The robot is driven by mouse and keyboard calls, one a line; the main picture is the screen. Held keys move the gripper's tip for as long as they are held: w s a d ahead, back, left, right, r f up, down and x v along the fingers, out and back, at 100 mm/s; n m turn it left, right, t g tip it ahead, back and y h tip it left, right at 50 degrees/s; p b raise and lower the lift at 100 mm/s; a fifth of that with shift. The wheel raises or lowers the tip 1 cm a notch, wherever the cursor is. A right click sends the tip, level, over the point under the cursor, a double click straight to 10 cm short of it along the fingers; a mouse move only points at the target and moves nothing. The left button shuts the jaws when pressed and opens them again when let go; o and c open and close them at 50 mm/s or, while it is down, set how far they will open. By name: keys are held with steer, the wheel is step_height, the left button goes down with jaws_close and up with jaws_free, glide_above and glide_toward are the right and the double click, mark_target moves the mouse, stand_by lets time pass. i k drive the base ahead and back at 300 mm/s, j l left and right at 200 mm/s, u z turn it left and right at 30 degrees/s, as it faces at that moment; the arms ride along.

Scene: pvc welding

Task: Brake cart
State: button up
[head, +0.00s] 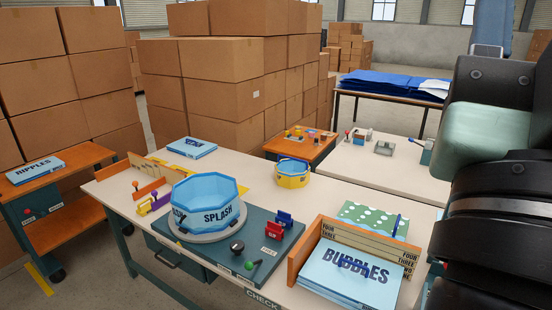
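A cart (82,157) with an orange top and lower shelf and a teal frame stands at the left. A flat light-blue pack marked RIPPLES (35,170) lies on its top. A dark panel with a small red part (28,211) is on its near side. A black caster (57,275) shows at its foot; whether it is braked cannot be told. Parts of my arm fill the right edge; my gripper's fingers are out of view.
A cream workbench (262,204) fills the middle, holding a blue SPLASH pool (208,203), an orange box with BUBBLES packs (350,274) and a yellow round tub (292,174). Stacked cartons (218,90) stand behind. Grey floor with a yellow line (40,287) lies between cart and bench.

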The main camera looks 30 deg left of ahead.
mark_target(26, 212)
steer(key=u, duration=0.6)
steer(key=i+j+u, duration=0.25)
steer(key=u, duration=0.15)
steer(key=i+j+u, duration=0.55)
steer(key=u, duration=0.2)
steer(key=i+u, duration=0.5)
steer(key=i, duration=1.15)
steer(key=i+l+u, duration=0.15)
steer(key=i, duration=0.45)
steer(key=i+l, duration=0.1)
steer(key=i, duration=0.55)
steer(key=u, duration=0.05)
